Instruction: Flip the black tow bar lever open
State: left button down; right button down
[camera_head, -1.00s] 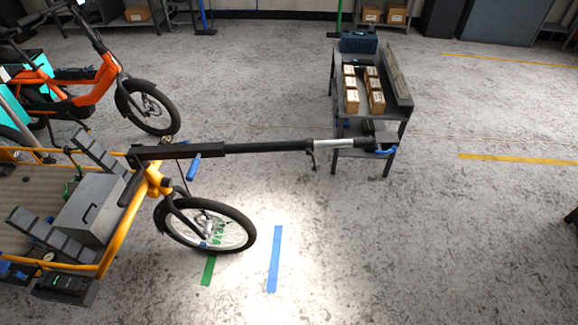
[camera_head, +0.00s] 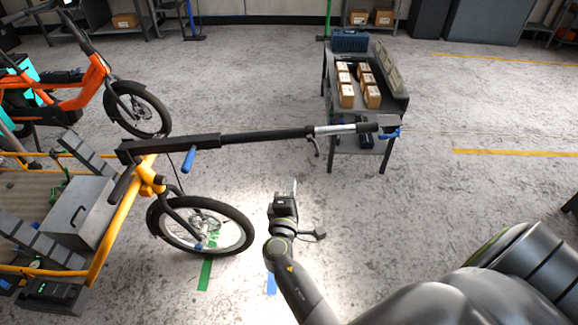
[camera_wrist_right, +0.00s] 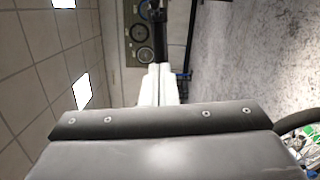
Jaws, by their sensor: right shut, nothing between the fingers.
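The black tow bar (camera_head: 255,138) reaches right from the front of the yellow cargo bike (camera_head: 120,225), with a silver section (camera_head: 335,129) near its far end. A small dark lever (camera_head: 316,146) hangs below the bar where the black tube meets the silver section. My right gripper (camera_head: 293,187) is shut and empty. It points up the picture, below the bar in the head view and apart from it. Its pale closed fingers (camera_wrist_right: 160,84) also show in the right wrist view, where the lever cannot be made out. My left gripper is out of view.
A blue handle (camera_head: 188,160) hangs from the bar near the bike, and another blue part (camera_head: 390,133) is at its far end. A grey cart (camera_head: 403,104) with several boxes stands behind that end. The bike's front wheel (camera_head: 205,226) is left of my right arm.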

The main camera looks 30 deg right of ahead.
jog(key=w+d+p, duration=0.5)
jog(key=w+d, duration=0.1)
jog(key=d, duration=0.4)
jog(key=shift+r, duration=0.4)
jog(key=shift+w, duration=0.1)
